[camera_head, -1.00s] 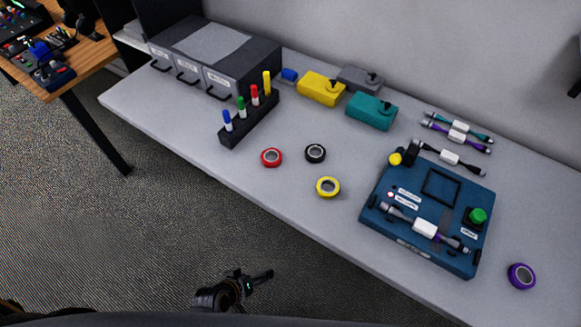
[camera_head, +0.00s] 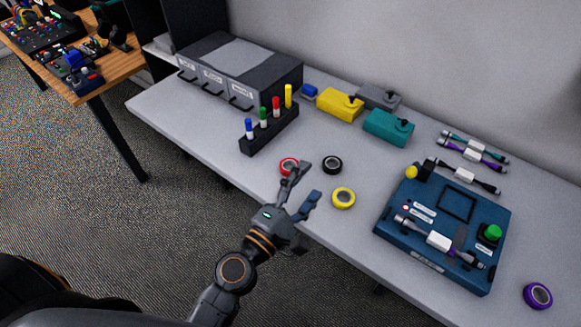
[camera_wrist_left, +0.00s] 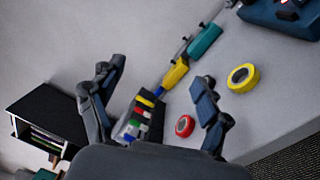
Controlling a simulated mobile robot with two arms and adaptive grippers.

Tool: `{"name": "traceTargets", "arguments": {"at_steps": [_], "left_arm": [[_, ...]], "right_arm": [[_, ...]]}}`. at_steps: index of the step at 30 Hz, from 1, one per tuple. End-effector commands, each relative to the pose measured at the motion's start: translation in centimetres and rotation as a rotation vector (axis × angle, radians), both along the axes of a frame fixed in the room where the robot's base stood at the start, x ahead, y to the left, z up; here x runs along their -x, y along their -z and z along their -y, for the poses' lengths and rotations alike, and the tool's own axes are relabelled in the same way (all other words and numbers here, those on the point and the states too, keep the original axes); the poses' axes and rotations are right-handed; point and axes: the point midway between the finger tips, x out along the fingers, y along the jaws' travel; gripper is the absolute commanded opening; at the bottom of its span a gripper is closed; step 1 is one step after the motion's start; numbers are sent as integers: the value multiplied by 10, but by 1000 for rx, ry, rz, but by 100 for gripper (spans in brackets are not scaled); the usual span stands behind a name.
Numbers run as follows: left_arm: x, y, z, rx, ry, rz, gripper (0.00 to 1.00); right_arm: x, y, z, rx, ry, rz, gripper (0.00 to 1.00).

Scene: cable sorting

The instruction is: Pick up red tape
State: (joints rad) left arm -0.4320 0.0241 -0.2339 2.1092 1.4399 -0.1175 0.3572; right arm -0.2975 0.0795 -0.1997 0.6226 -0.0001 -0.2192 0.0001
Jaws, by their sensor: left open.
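The red tape (camera_head: 287,167) is a small red ring lying on the grey table. In the head view my left gripper (camera_head: 305,186) is open, with its fingers over the table edge and one finger partly covering the red tape. In the left wrist view the red tape (camera_wrist_left: 185,125) shows between the open fingers of the left gripper (camera_wrist_left: 160,100), nearer the right-hand finger. Nothing is in the jaws. Whether a finger touches the tape cannot be told. My right gripper is not in view.
Black tape (camera_head: 332,165) and yellow tape (camera_head: 343,198) lie close on the right. A marker rack (camera_head: 270,130) stands behind, in front of a drawer box (camera_head: 238,70). A blue test board (camera_head: 440,235) and purple tape (camera_head: 537,295) lie further right.

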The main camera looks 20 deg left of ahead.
Motion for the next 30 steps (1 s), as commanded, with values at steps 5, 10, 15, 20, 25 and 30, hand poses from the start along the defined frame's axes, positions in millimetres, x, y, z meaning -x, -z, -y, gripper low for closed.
{"name": "traceTargets", "arguments": {"at_steps": [5,10,15,20,25,30], "left_arm": [[-18,0,-49,519,-234,-127,77],[-20,39,-73,939,-428,-324,77],[-13,74,-71,1179,-543,-492,77],[-13,88,-68,1253,-582,-556,77],[-39,98,-72,1255,-585,-558,77],[-68,110,-76,1252,-583,-557,77]], "right_arm": [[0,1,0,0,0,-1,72],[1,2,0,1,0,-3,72],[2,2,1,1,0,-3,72],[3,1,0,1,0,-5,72],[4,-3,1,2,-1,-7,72],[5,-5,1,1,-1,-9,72]]}}
